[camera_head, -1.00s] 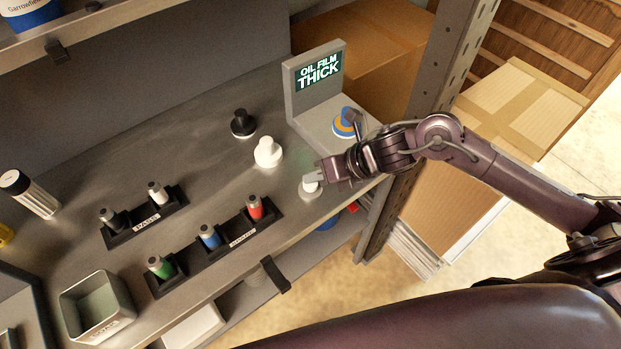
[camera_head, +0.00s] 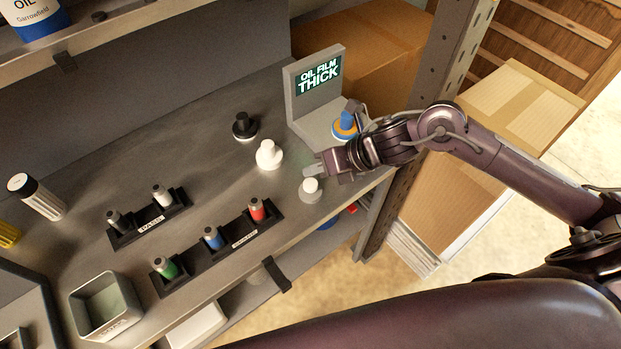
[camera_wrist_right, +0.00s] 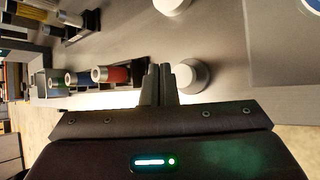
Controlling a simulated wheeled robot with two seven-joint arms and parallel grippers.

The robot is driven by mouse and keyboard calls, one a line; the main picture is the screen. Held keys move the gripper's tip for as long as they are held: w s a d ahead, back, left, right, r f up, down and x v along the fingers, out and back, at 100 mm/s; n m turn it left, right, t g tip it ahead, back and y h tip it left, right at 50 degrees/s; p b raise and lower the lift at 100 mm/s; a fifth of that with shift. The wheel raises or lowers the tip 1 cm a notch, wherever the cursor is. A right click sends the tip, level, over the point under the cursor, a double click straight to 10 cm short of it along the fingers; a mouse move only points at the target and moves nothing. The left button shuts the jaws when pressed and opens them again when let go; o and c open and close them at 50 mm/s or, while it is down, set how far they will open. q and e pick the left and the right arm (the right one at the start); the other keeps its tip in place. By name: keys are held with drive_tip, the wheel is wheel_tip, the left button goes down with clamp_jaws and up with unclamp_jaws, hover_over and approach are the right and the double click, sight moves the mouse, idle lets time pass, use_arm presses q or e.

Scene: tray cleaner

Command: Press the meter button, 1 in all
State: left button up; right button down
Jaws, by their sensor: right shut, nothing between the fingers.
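The meter (camera_head: 319,83) is a grey upright panel on a flat base, with a lit screen reading "OIL FILM THICK". A small white round button (camera_head: 311,186) on a grey base stands at the shelf's front edge, in front of the meter. It also shows in the wrist view (camera_wrist_right: 191,76), just right of the fingers. My right gripper (camera_head: 309,171) is shut and empty, close above and behind the button in the head view. I cannot tell for sure whether it touches it. My left gripper is not in view.
A white knob (camera_head: 269,154) and a black knob (camera_head: 243,126) stand left of the gripper. A blue and orange piece (camera_head: 344,126) sits on the meter base. Black racks (camera_head: 222,243) hold coloured cylinders, with a grey bin (camera_head: 104,306) at left. A metal post (camera_head: 452,85) stands right.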

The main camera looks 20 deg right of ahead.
sight(315, 185)
drive_tip(key=shift+r+p, duration=0.85)
drive_tip(key=shift+r, duration=0.75)
